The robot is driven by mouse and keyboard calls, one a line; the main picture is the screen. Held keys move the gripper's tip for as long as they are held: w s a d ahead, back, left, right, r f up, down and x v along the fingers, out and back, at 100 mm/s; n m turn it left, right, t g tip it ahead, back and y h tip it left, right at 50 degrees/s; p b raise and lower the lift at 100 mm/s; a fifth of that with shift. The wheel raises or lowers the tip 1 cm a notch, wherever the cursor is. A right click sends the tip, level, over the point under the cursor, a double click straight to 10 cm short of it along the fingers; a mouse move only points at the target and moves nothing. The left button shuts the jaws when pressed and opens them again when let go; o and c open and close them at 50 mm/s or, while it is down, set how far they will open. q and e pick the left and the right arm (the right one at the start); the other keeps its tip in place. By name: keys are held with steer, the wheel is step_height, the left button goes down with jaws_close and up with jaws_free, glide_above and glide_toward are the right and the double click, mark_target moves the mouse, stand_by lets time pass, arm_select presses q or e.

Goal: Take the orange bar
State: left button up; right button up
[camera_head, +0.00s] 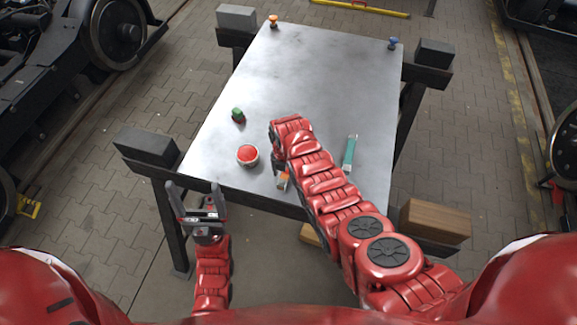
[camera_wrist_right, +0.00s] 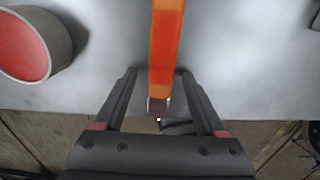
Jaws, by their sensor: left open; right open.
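The orange bar (camera_wrist_right: 166,45) runs lengthwise up the middle of the right wrist view, with a brown-grey near end. My right gripper (camera_wrist_right: 158,80) is open, with one finger on each side of the bar's near part and gaps visible. In the head view the bar (camera_head: 283,180) shows only as a small orange and grey bit near the table's front edge; my right arm hides part of it. My left gripper (camera_head: 198,190) is open and empty, in front of the table's front left corner.
On the metal table (camera_head: 310,65) stand a red-topped round container (camera_head: 247,155), left of the bar, a small green object (camera_head: 238,115) and a teal tool (camera_head: 350,152). An orange knob (camera_head: 273,20) and a blue knob (camera_head: 393,43) sit at the far corners. The table's far half is clear.

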steer(key=c, duration=1.1)
jaws_close()
steer(key=shift+r, duration=0.1)
